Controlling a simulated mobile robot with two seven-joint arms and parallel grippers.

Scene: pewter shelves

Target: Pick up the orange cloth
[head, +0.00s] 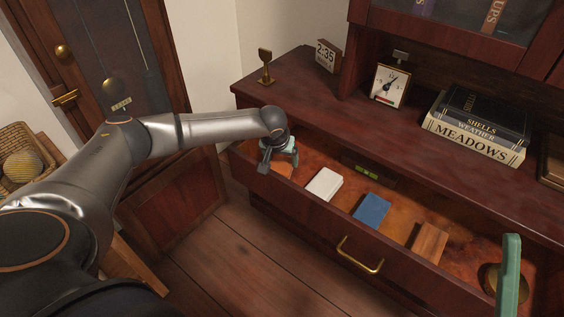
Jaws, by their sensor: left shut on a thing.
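The orange cloth (283,169) lies at the left end of the open drawer, a small folded patch mostly hidden by my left gripper and the drawer front. My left gripper (279,163) reaches down into that end of the drawer and is shut on the cloth. The cloth still appears low in the drawer; I cannot tell whether it is clear of the bottom. A green upright part at the lower right, cut off by the frame, looks like a finger of my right gripper (510,275); its jaw state does not show.
The drawer (318,218) also holds a white folded item (324,184), a blue one (372,209), a brown wooden block (429,242) and a round brown object (491,277).

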